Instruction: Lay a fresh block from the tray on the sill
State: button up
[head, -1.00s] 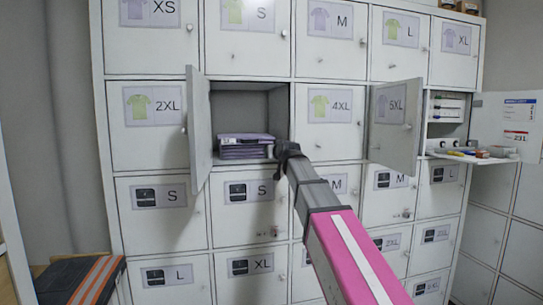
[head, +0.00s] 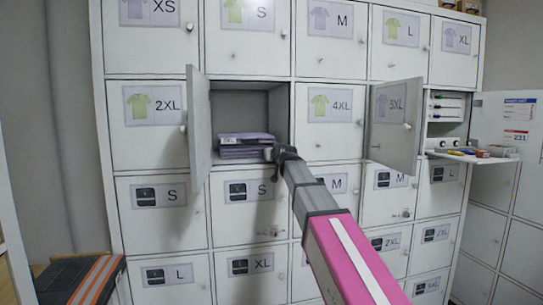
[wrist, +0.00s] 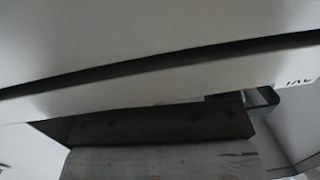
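My gripper (head: 276,153) is at the right edge of an open compartment (head: 238,105) in the head view, small and seen from behind. Its fingers are not clear enough to tell open from shut. A stack of folded purple packs (head: 240,147) lies in that compartment, just left of my gripper; I cannot tell whether they touch. At the right, a fold-down flap (head: 487,159) holds several small coloured items. I cannot pick out a block, tray or sill for certain. The wrist view shows close pale panels and a dark grey band (wrist: 160,125).
Two open doors stick out, one left of the compartment (head: 199,125) and one labelled 5XL (head: 395,125). Another open door (head: 512,125) with notices is at the far right. Closed lockers surround them. A dark folded item with orange stripes (head: 80,283) is at lower left.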

jog(key=shift+r, duration=0.15)
jog(key=v, duration=1.2)
jog(key=s+d+f+m+g+h, duration=0.1)
jog(key=d+f+g, duration=0.15)
jog(key=f, duration=0.85)
jog(key=s+d+f+g+h, duration=0.15)
jog(key=d+f, duration=0.25)
jog(key=f, duration=0.7)
jog(key=s+d+f+m+g+h, duration=0.1)
jog(key=s+d+f+g, duration=0.15)
jog(key=f, duration=0.85)
jog(key=s+d+f+m+g+h, duration=0.1)
jog(key=s+d+f+g, duration=0.3)
jog(key=s+f, duration=0.5)
jog(key=s+d+f+m+g+h, duration=0.1)
jog(key=s+d+f+g, duration=0.3)
jog(key=s+f, duration=0.5)
notch_tip(320, 180, down, 6)
jog(key=shift+d+f+g, duration=0.25)
jog(key=shift+d+g, duration=0.1)
jog(key=shift+d, duration=0.85)
